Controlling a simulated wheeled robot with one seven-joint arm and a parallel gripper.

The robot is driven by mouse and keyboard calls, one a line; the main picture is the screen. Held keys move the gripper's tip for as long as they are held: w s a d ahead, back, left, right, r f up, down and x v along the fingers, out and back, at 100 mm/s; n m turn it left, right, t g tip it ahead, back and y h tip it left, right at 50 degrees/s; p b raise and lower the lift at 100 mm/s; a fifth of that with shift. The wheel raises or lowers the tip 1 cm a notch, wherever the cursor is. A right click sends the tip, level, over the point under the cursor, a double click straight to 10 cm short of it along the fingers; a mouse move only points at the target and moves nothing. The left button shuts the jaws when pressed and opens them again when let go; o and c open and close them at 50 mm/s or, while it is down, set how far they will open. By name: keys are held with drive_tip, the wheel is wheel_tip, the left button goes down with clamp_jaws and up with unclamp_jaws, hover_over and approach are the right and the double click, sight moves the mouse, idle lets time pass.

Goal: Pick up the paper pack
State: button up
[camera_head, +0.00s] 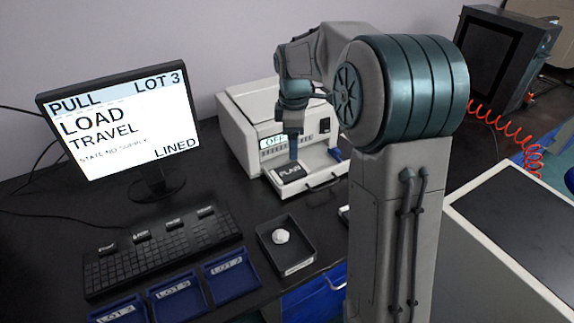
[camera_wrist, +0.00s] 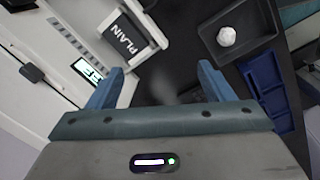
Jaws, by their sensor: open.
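A dark flat piece marked PLAIN (camera_head: 290,171) rests on the white front ledge of the bench machine; it is the likeliest paper pack, but I cannot tell for certain. In the wrist view the PLAIN piece (camera_wrist: 128,36) lies in a white frame, beyond my fingertips and left of centre. My gripper (camera_wrist: 160,76) is open, with its two blue fingers wide apart and nothing between them. In the head view my gripper (camera_head: 293,150) hangs over the machine's front, close above the PLAIN piece and partly covering the machine.
A black tray (camera_head: 310,262) holds a small white lump (camera_head: 281,236). Blue lot trays (camera_head: 178,297) stand before a keyboard (camera_head: 165,245). The monitor (camera_head: 125,115) reads PULL LOT 3, LOAD TRAVEL, LINED. The white machine (camera_head: 240,128) stands behind. Dark bench lies clear between keyboard and machine.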

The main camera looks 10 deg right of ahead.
drive_tip(key=w+f+n+g, duration=0.1)
drive_tip(key=w+f+n, duration=0.45)
drive_tip(key=w, duration=0.45)
drive_tip(key=n+p, duration=0.1)
drive_tip(key=p, duration=0.1)
hover_over(290, 171)
drive_tip(key=f, duration=0.9)
drive_tip(key=shift+a, duration=0.3)
drive_tip(key=shift+d+f+p, duration=0.2)
drive_tip(key=shift+f+p, duration=0.1)
drive_tip(key=shift+f, duration=1)
drive_tip(key=shift+d+f+p, duration=0.15)
drive_tip(key=shift+f+p, duration=0.15)
drive_tip(key=shift+f, duration=1)
drive_tip(key=c, duration=0.8)
